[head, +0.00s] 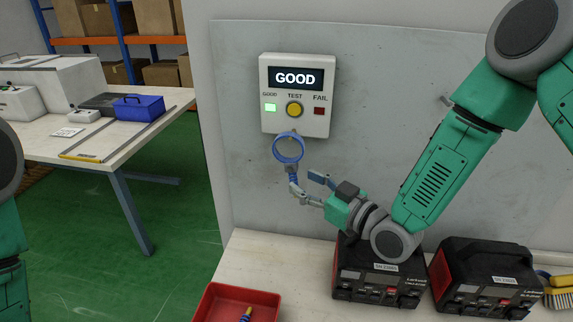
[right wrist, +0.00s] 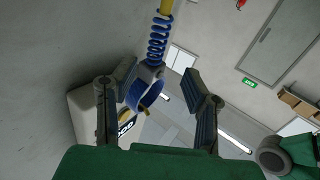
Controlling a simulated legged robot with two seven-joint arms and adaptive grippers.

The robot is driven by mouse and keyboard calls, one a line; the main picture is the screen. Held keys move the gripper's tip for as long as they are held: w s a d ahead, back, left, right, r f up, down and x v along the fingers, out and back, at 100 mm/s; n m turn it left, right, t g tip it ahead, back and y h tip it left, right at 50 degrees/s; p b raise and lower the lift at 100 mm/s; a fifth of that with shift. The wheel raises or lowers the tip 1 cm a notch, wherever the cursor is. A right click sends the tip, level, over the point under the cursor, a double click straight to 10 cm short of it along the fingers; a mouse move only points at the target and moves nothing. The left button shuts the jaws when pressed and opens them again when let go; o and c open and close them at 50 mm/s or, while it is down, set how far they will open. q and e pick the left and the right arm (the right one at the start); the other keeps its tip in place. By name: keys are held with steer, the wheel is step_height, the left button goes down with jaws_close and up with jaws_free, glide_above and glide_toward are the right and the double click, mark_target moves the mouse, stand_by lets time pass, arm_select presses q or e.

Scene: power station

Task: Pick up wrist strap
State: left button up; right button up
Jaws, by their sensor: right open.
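The wrist strap is a blue ring (head: 288,148) in front of the lower edge of the tester box, with a blue coiled cord below it. In the right wrist view the strap (right wrist: 148,88) and its coiled cord (right wrist: 159,40) show between and beyond my fingers. My right gripper (head: 303,180) is open just below the ring, with its fingers on either side of the cord's line. In the right wrist view the open jaws (right wrist: 157,76) have clear gaps to the strap; contact cannot be told. My left gripper is out of view; only part of my left arm shows.
The tester box (head: 297,100) on the grey panel shows GOOD, with a lit green light. Black power units (head: 380,270) stand on the bench beneath my right arm. A red tray (head: 212,305) lies front left. A side table (head: 130,150) holds a blue box (head: 138,108).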

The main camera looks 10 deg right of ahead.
mark_target(295, 176)
steer(key=shift+w+d+f, duration=0.15)
steer(key=shift+w+f, duration=0.05)
steer(key=shift+w, duration=0.4)
steer(key=p+x, duration=0.1)
steer(key=x, duration=0.2)
steer(key=shift+w+d+f, duration=0.1)
steer(key=shift+w+f, duration=0.1)
steer(key=shift+w+a, duration=0.2)
steer(key=shift+a, duration=0.6)
steer(key=shift+r, duration=0.1)
steer(key=c, duration=0.4)
jaws_close()
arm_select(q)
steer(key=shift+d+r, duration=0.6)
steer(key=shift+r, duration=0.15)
arm_select(e)
steer(key=shift+s+d, duration=0.1)
steer(key=shift+d, duration=0.5)
